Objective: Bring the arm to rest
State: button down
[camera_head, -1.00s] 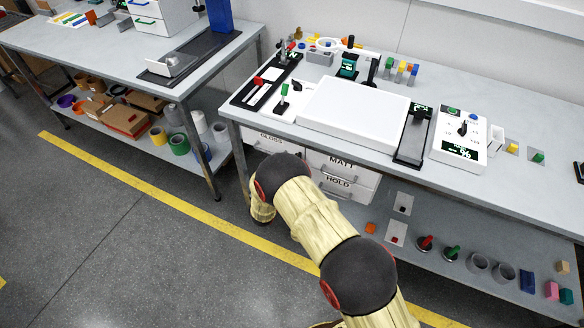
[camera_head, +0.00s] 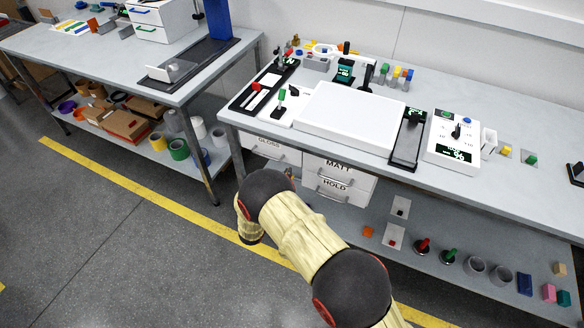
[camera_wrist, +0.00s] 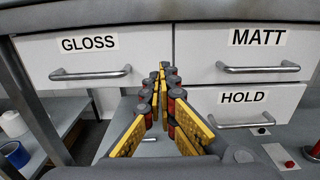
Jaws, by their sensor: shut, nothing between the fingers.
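My gripper (camera_wrist: 163,72) is shut and empty. In the wrist view its yellow-padded fingers point forward at the drawer fronts, near the gap between the GLOSS drawer (camera_wrist: 80,52) and the MATT drawer (camera_wrist: 240,50). The HOLD drawer (camera_wrist: 245,100) is below MATT. All three drawers look closed. I cannot tell whether the fingertips touch anything. In the head view my arm (camera_head: 310,240) is bent in front of the bench and hides most of the gripper.
The bench (camera_head: 545,195) carries a white light panel (camera_head: 345,115), a control box (camera_head: 455,138) and small coloured parts. Its lower shelf (camera_head: 385,262) holds buttons and blocks. Another bench (camera_head: 110,55) stands at left. The floor (camera_head: 110,235) beside my arm is clear.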

jog(key=p+v, duration=0.1)
jog(key=v, duration=0.6)
jog(key=shift+s+p, duration=0.2)
jog(key=shift+p, duration=0.1)
jog(key=shift+a, duration=0.15)
